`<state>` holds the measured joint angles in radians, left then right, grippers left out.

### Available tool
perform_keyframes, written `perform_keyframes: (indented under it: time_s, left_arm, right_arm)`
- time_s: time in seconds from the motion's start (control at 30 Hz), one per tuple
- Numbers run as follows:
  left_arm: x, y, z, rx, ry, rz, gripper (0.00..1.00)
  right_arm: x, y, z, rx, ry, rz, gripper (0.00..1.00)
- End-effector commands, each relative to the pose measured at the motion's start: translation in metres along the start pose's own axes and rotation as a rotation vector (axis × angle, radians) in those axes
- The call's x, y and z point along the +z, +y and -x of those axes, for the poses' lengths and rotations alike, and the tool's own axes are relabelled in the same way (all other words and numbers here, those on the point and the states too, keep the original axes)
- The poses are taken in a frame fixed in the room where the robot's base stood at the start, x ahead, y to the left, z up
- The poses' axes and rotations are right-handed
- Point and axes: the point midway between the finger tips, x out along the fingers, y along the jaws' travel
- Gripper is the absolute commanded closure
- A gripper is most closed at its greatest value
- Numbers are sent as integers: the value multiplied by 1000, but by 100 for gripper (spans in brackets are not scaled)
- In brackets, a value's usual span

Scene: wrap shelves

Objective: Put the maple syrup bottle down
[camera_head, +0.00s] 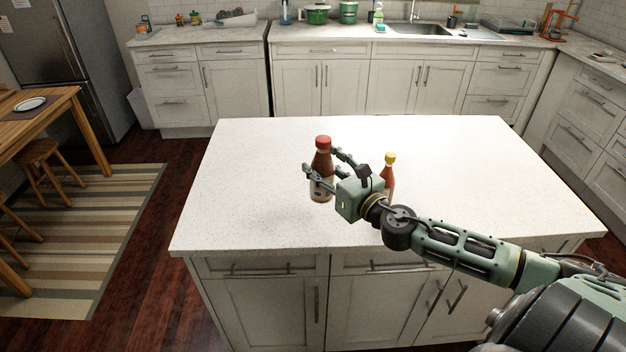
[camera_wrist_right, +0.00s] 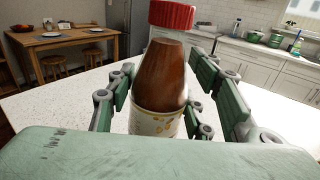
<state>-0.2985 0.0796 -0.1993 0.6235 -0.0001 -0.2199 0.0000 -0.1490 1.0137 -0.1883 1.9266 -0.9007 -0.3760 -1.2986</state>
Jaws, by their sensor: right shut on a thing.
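The maple syrup bottle (camera_head: 322,162) is brown with a red cap and a pale label low down. It is upright at the island's left-centre part, and its base looks to be on or very near the white top. My right gripper (camera_head: 321,170) comes from the right and is shut around it. In the right wrist view the bottle (camera_wrist_right: 161,78) stands between the green fingers of the gripper (camera_wrist_right: 160,100); its lower part is hidden by my gripper's body. My left gripper is in neither view.
A red bottle with a yellow cap (camera_head: 388,173) stands on the island top (camera_head: 255,190), right of the syrup bottle and just behind my right wrist. The island is clear to the left and at the far right. A dining table (camera_head: 30,115) is at the left.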

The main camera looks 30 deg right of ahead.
Motion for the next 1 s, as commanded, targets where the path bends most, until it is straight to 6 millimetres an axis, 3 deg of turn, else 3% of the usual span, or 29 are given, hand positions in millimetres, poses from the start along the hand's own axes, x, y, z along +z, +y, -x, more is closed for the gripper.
perform_keyframes:
  time_s: [0.2,0.53,0.9,0.93,1.0]
  left_arm:
    - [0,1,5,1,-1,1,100]
    - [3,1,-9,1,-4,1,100]
    - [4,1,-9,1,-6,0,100]
    - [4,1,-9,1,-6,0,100]
    - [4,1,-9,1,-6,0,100]
  right_arm:
    - [-10,10,-23,0,-6,0,97]
    - [-50,12,-25,0,-4,-2,97]
    - [-55,12,-25,1,-4,1,97]
    - [-56,12,-24,2,0,1,50]
    - [-56,12,-24,2,0,1,44]
